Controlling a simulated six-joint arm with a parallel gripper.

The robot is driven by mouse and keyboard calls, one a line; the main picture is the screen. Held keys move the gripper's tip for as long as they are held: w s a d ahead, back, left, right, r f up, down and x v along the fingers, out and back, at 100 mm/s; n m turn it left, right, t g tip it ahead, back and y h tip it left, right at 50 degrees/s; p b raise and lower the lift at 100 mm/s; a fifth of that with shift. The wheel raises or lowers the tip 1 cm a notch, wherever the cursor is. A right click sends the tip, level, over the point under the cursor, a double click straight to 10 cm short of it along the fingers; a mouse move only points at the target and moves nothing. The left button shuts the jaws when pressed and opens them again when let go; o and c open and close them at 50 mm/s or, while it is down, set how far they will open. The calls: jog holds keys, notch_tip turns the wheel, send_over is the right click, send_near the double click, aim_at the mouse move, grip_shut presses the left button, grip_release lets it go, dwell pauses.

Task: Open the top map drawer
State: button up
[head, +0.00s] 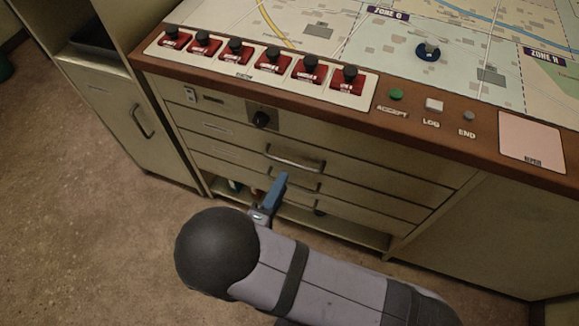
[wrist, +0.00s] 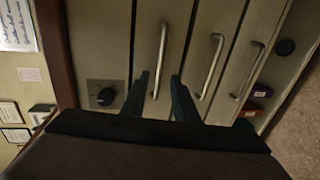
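The top map drawer (head: 340,160) is shut under the console's edge, with a metal bar handle (head: 295,158). That handle also shows in the wrist view (wrist: 160,60) as the leftmost of three bars. My gripper (head: 278,182) is in front of the drawers, just below the top handle in the head view. In the wrist view my gripper (wrist: 160,80) is open, its two blue fingers apart with the lower end of the top handle between them in the picture. I cannot tell how far the fingertips are from the handle. The gripper hides part of the lower drawers.
Two lower drawer handles show in the wrist view, the middle one (wrist: 210,67) and the right one (wrist: 250,70). A black knob (head: 261,119) sits above the drawers. An open shelf (head: 340,232) lies below. A cabinet (head: 125,120) stands at left; floor there is clear.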

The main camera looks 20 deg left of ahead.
jog(key=x, duration=0.7)
jog(key=shift+w, duration=0.2)
grip_shut()
